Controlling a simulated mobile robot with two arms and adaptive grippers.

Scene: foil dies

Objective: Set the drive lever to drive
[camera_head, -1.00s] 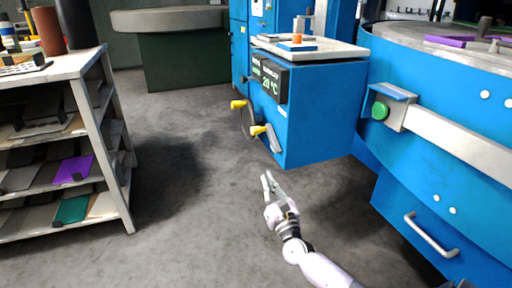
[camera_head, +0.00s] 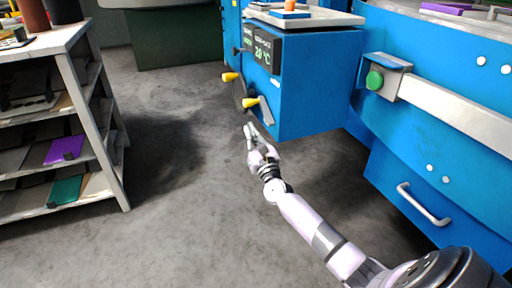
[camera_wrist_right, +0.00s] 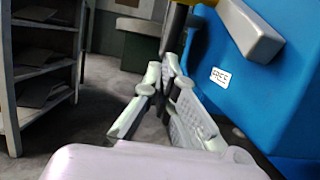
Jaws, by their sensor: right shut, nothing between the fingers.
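Two levers with yellow handles sit on the blue cabinet's side; I cannot tell which is the drive lever. The nearer lever (camera_head: 266,110) has a grey arm and shows large in the right wrist view (camera_wrist_right: 250,30). The farther lever's yellow handle (camera_head: 230,77) is on a dark arm. A small white label (camera_wrist_right: 220,77), seemingly reading "FREE", is on the blue face below the grey arm. My right gripper (camera_head: 260,141) is shut and empty, just below the nearer lever's yellow handle (camera_head: 251,102); its fingers (camera_wrist_right: 172,75) point toward the levers. My left gripper is out of view.
The blue cabinet (camera_head: 318,90) carries a display (camera_head: 262,52) reading 20 °C. Right of it are a green button (camera_head: 374,80) and a handle (camera_head: 424,204). A shelf unit (camera_head: 92,120) stands left. Open grey floor (camera_head: 185,200) lies between.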

